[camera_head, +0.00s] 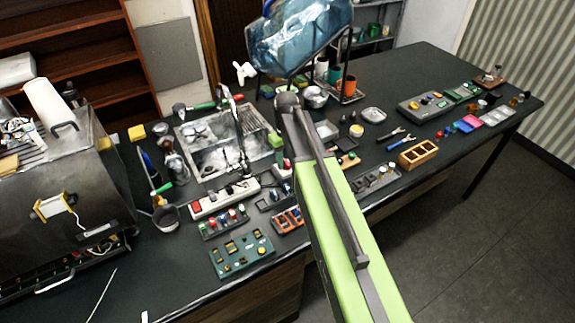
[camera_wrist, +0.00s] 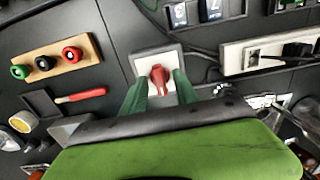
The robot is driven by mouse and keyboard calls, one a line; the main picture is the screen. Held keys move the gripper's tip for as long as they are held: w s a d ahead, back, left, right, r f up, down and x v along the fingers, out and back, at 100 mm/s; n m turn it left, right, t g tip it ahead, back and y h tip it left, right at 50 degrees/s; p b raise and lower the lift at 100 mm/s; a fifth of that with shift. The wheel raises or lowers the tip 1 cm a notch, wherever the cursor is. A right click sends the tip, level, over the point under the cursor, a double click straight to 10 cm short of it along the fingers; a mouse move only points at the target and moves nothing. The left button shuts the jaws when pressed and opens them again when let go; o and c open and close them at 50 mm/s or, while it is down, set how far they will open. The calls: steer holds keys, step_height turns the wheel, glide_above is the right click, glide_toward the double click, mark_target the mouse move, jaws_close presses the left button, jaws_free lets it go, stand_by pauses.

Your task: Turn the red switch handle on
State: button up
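The red switch handle (camera_wrist: 158,79) stands on a pale square plate (camera_wrist: 145,63) in the middle of the wrist view. My gripper (camera_wrist: 159,90) has its two green fingers apart, one on the left and one on the right of the handle. A gap shows on both sides of the handle, wider on the left, and I cannot see any contact. In the head view my arm covers the area around the switch, and I cannot make out the handle there.
A wooden block with green, black and red knobs (camera_wrist: 46,63) and a red-handled tool (camera_wrist: 80,95) lie left of the switch. A white strip with black plugs (camera_wrist: 237,58) is on the right.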

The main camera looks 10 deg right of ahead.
steer(key=shift+r, duration=0.1)
jaws_close()
steer(key=shift+m, duration=0.3)
steer(key=m, duration=0.3)
steer(key=shift+m, duration=0.3)
steer(key=m, duration=0.4)
steer(key=shift+m, duration=0.3)
steer(key=m, duration=0.4)
steer(key=shift+m, duration=2.5)
